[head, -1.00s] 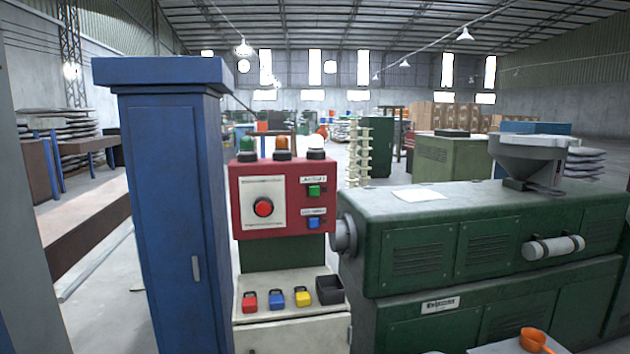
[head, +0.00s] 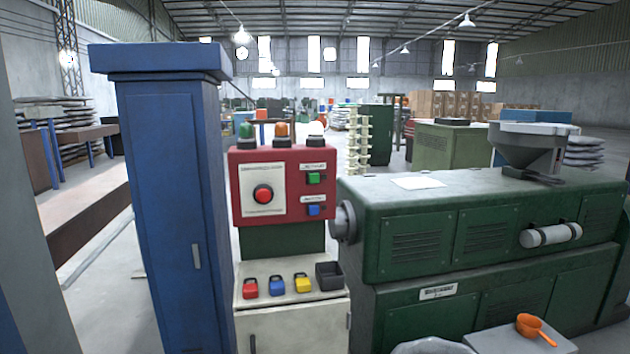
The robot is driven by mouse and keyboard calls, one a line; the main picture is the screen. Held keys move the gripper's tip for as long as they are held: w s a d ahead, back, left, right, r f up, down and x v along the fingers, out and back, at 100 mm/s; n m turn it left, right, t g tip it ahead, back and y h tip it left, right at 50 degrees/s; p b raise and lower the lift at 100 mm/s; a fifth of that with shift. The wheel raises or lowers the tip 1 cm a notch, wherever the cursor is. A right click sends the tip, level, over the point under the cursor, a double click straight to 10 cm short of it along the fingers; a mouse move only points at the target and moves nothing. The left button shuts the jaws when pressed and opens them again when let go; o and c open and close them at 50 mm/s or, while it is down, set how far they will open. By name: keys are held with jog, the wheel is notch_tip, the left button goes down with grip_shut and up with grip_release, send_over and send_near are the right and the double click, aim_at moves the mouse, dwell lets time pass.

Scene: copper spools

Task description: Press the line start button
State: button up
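A red control panel (head: 240,220) stands at the centre, between a blue cabinet and a green machine. It has a large round red button (head: 263,194) on a pale plate. At its right are a small green button (head: 313,178) and a small blue button (head: 314,210), each under a white label too small to read. I cannot tell from the labels which is the line start button. Green, orange and white lamps (head: 281,131) sit on top. My gripper is not in view.
A tall blue cabinet (head: 170,200) stands close on the left. A green machine (head: 480,225) with a hopper fills the right. Red, blue and yellow padlocks (head: 276,286) and a dark bin (head: 329,275) sit on the ledge below the panel. An orange scoop (head: 531,327) lies at lower right.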

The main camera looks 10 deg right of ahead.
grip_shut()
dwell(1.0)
